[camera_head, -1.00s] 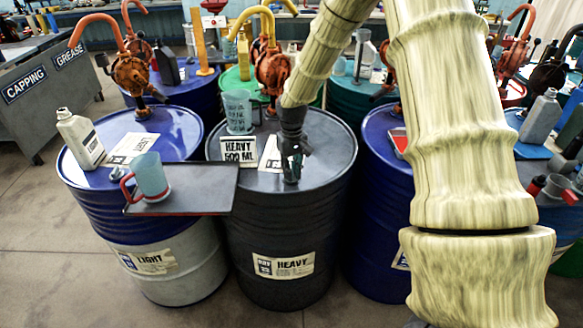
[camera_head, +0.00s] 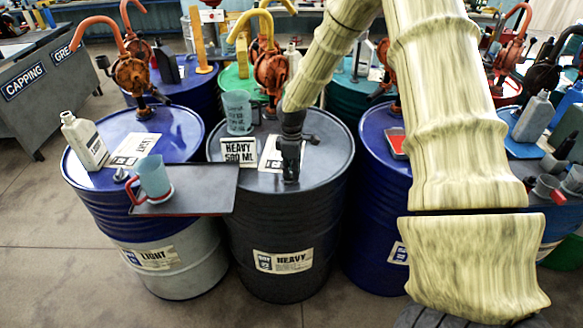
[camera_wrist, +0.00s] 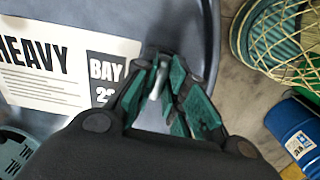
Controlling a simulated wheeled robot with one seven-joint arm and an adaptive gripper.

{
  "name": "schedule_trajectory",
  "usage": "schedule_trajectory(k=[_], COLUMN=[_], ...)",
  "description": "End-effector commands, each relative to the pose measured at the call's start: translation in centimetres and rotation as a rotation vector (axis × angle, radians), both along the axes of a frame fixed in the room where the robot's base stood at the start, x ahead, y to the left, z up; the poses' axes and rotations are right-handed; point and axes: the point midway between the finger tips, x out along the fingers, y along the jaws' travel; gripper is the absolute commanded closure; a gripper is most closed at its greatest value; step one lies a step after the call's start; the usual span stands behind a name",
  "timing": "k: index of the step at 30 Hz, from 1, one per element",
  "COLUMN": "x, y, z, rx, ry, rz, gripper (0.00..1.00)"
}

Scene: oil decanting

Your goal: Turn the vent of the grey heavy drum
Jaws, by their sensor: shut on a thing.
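The grey heavy drum (camera_head: 330,205) stands upright in the middle, with a HEAVY label (camera_head: 283,262) on its front. Its dark top also fills much of the wrist view (camera_wrist: 196,28). My gripper (camera_head: 291,178) points down at the front part of the drum's top. In the wrist view, its green-padded fingers (camera_wrist: 167,78) are closed around a small pale metal piece, the vent (camera_wrist: 157,84). Most of the vent is hidden by the fingers, and its angle is hard to tell.
A tray (camera_head: 205,190) bearing a jug with a red handle (camera_head: 153,176) juts out at the drum's left front. A clear jug (camera_head: 238,112), a HEAVY 500 ML sign (camera_head: 239,152) and an orange pump (camera_head: 271,70) stand on the drum. Blue drums flank it.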

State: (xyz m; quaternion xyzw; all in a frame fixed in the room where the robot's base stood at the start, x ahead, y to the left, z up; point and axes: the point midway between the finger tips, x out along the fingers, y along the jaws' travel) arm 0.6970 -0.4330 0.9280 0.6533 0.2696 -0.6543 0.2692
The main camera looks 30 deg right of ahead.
Motion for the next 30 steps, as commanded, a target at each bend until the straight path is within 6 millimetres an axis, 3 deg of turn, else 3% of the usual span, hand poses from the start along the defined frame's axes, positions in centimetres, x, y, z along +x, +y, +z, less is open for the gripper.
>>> schedule_trajectory(k=[15, 30], x=[0.32, 0.42], y=[-0.31, -0.34], z=[0.22, 0.17], rx=[-0.002, -0.002], ry=[-0.003, -0.004], rz=[0.333, 0.395], gripper=[1.0, 1.0])
